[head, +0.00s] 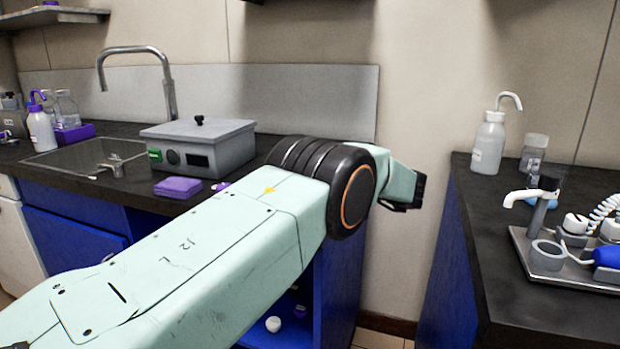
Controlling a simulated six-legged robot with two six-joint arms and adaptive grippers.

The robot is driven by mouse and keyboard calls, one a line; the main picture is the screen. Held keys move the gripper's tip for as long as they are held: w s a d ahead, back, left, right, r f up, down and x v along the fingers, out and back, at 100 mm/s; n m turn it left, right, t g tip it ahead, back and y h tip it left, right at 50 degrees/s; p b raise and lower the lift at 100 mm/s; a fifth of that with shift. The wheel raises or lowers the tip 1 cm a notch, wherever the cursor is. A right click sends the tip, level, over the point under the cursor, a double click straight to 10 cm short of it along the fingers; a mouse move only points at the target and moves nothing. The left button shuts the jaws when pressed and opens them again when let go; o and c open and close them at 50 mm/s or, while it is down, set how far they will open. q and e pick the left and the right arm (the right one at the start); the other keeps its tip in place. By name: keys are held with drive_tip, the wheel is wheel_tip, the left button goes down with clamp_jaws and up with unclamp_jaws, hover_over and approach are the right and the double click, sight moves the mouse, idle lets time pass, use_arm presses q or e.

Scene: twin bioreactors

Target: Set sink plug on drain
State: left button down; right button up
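The sink (62,163) is a grey basin set in the dark counter at the left, under a curved metal tap (168,85). A small grey metal piece (115,167) shows at its front right; I cannot tell what it is. I cannot make out the drain, and nothing I see is clearly a sink plug. My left arm crosses the middle of the view. My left gripper (405,203) is small and dark at its far end, right of the sink, over the gap between the counters. Its fingers are mostly hidden. My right gripper is not in view.
A grey lidded box (215,145) and purple sponge (178,187) lie right of the sink. Bottles (40,130) stand left. A white bottle (489,145) and metal tray (570,278) occupy the right counter. A white round thing (273,324) sits low in the cabinet.

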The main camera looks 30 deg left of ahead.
use_arm(q)
drive_tip(key=shift+s+r, duration=0.1)
drive_tip(key=shift+s, duration=0.05)
drive_tip(key=c, duration=1.4)
unclamp_jaws()
drive_tip(key=shift+f, duration=0.2)
drive_tip(key=shift+o, duration=1.3)
